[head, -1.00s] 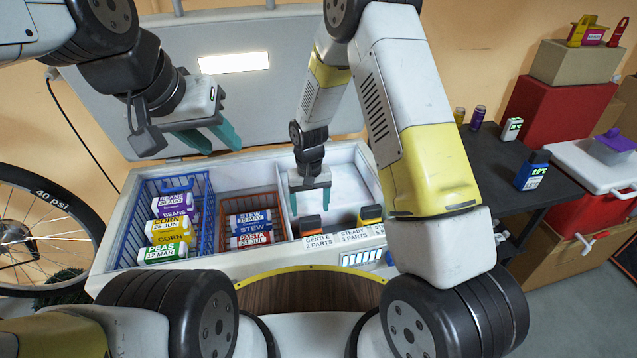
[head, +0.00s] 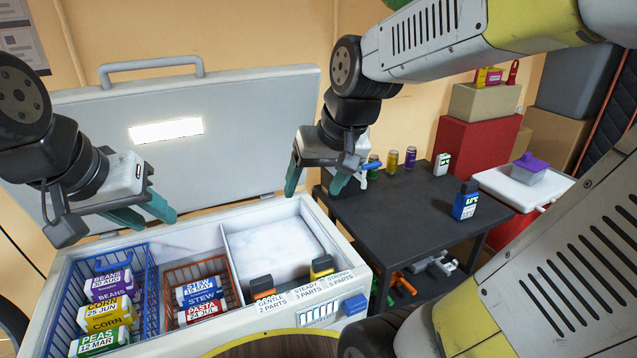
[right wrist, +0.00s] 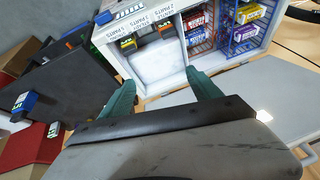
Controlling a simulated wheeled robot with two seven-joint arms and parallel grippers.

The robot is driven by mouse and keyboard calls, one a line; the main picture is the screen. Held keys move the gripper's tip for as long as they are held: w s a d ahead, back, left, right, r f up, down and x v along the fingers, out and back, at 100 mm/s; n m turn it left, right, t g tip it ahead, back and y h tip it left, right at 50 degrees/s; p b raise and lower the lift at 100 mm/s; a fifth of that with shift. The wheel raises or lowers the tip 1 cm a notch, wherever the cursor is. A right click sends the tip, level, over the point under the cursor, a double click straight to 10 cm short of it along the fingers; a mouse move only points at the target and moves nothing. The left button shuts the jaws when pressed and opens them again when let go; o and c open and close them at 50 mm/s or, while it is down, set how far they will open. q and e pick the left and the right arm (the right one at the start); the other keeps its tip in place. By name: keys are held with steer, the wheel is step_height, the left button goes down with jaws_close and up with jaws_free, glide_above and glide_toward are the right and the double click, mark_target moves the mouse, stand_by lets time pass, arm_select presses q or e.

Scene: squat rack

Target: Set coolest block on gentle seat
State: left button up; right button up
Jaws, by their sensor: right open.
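Label strips reading Gentle, Steady and Strong (head: 301,293) run along the white chest's front rim in the head view. On the dark table are a blue block with a lit green display (head: 466,202) and a white block with a green display (head: 441,164). My right gripper (head: 316,184) is open and empty, above the chest's right rear corner. My left gripper (head: 142,214) looks open and empty above the chest's left part.
The open chest (head: 340,238) holds a blue basket (head: 146,292) and an orange basket (head: 232,275) of labelled packs. The dark table (head: 402,213) also carries jars at the back.

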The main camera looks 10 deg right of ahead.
steer(key=s+d+r+t, duration=0.1)
steer(key=s+r, duration=0.1)
steer(key=s, duration=0.4)
steer(key=shift+s+d+r, duration=0.2)
steer(key=shift+s+d, duration=0.1)
stand_by(0.8)
